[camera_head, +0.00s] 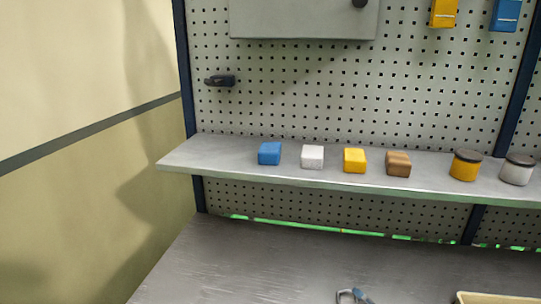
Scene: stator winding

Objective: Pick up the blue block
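The blue block (269,153) sits on the grey shelf (222,152), at the left end of a row of blocks. It is apart from the white block (312,156) on its right. Nothing covers it from this side. Neither of my grippers is in this view.
A yellow block (354,160), a brown block (397,163), a yellow jar (465,165) and a white jar (517,169) continue the row. A perforated panel stands behind. Below are a workbench (250,262), a blue-grey tool (352,296) and a beige tray (495,298).

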